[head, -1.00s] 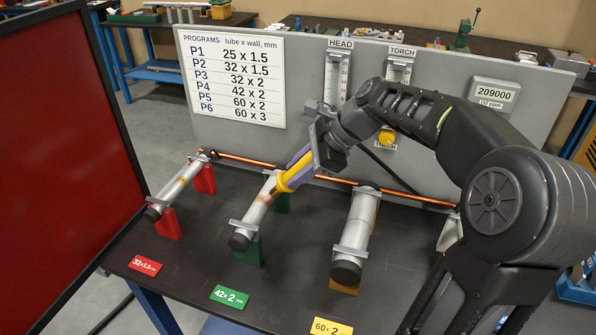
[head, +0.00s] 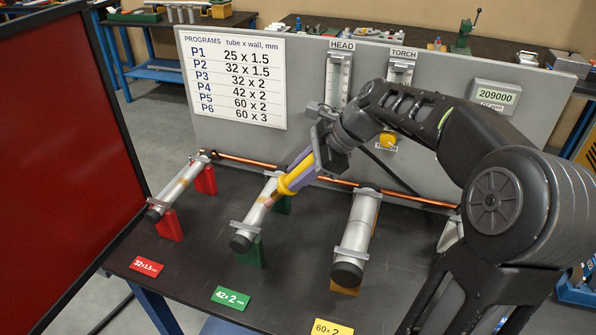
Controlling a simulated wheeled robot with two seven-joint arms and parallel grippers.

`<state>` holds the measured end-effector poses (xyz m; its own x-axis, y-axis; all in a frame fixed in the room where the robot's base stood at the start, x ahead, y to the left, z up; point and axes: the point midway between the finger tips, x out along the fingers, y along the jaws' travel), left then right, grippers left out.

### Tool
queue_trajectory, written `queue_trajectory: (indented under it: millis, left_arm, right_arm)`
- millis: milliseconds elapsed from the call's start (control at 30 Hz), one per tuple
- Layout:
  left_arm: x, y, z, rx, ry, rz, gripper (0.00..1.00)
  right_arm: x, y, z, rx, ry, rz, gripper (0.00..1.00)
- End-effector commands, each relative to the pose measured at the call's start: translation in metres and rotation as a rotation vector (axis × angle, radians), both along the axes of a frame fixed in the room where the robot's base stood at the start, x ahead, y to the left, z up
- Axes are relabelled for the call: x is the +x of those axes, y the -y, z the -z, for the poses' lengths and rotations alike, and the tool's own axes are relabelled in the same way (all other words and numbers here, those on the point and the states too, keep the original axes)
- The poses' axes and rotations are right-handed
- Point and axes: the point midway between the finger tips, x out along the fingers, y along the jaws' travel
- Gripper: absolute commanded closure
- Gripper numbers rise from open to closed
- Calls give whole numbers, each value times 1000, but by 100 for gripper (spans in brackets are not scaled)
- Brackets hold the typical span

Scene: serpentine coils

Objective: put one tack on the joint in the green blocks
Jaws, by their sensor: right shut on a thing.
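A grey tube (head: 253,221) lies in the green blocks (head: 249,254), middle of the three tubes, held by clamps near its ends. My right gripper (head: 306,166) is above its far half, shut on a yellow torch (head: 295,177). The torch slants down to the left, its front end at the middle of the tube. A small pinkish patch shows on the tube just below that end. I cannot tell whether the tip touches the tube; the torch hides part of the tube and its joint. My left gripper is not in view.
A tube in red blocks (head: 171,225) lies to the left, and a thicker tube in yellow blocks (head: 358,237) to the right. A copper-coloured rod (head: 400,198) runs behind them. A grey panel (head: 440,110) stands at the back; a red screen (head: 60,150) is at the left.

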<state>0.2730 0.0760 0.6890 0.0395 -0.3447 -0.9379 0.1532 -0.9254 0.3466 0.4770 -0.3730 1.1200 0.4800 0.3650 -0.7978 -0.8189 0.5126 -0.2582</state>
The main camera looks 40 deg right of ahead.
Motion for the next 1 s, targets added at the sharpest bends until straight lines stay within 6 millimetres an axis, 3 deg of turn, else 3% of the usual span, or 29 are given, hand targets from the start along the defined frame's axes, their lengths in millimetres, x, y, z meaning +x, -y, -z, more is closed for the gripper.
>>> queue_trajectory:
  millis: [500, 1000]
  left_arm:
    - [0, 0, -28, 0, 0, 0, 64]
    - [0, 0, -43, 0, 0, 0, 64]
  right_arm:
    - [-15, 14, -35, -4, 10, 7, 100]
    - [-28, 24, -55, -4, 11, 9, 100]
